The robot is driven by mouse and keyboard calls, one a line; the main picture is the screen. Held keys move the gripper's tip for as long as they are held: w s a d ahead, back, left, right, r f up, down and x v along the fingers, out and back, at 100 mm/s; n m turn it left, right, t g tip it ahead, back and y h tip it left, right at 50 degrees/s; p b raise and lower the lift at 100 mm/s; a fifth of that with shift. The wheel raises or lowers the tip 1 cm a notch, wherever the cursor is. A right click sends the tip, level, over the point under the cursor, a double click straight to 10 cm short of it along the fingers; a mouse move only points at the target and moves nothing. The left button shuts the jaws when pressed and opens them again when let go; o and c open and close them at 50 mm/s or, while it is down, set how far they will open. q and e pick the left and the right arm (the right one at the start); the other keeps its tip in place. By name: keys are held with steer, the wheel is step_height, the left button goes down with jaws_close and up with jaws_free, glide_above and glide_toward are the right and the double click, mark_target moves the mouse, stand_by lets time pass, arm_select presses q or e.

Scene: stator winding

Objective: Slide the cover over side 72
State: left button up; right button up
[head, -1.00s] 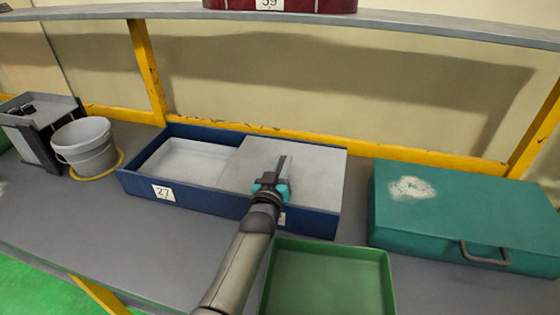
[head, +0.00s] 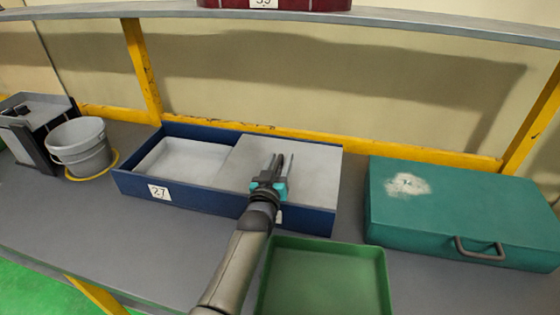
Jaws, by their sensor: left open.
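A blue box (head: 215,201) stands on the bench, with a "27" label (head: 159,192) at the left of its front wall. A flat grey cover (head: 312,171) lies over its right half. The left half is uncovered and shows a pale grey inside (head: 183,160). My left gripper (head: 278,158) is over the cover near its left part, fingers pointing away and apart, with nothing seen between them. I cannot tell whether the fingers touch the cover. A second label at the right of the front wall is mostly hidden behind my left gripper. My right gripper is not in view.
A green tray (head: 326,246) stands in front of the box, close to my left arm. A teal case (head: 465,205) with a handle is on the right. A grey bucket (head: 80,147) and a dark-sided stand (head: 38,122) are on the left. Bare bench (head: 120,240) lies front left.

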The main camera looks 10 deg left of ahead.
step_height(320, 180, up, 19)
steer(key=p, duration=1.9)
